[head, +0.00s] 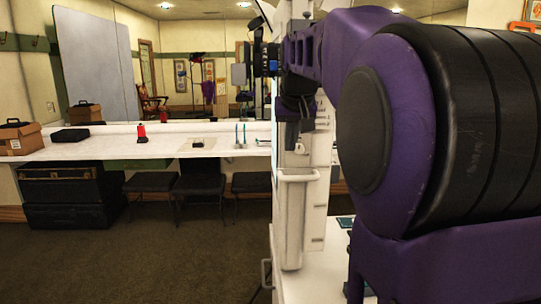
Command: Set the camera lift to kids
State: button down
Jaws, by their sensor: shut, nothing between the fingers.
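The camera lift appears to be the tall white column (290,225) in the middle of the head view. A white handle-like bracket (297,177) sticks out from its front. Small dark marks show down its right side, too small to read. A black camera-like device (264,60) sits at the column's upper left. My purple arm reaches in from the right and covers much of the column's upper part. My gripper (292,138) seems to be the dark end hanging before the column, above the bracket. It is shut and empty; contact with the column cannot be told.
A white counter (100,143) runs along the mirrored wall at left, with a cardboard box (21,138), a black case (70,135) and a red object (140,133) on it. Dark stools (150,183) and black trunks (65,190) stand below. The carpet (150,260) in front is clear.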

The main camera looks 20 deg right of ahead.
aim_at(287, 166)
jog(key=x, duration=0.9)
jog(key=shift+w+f+b, duration=0.15)
jog(key=shift+f+b, duration=0.1)
jog(key=shift+b, duration=0.15)
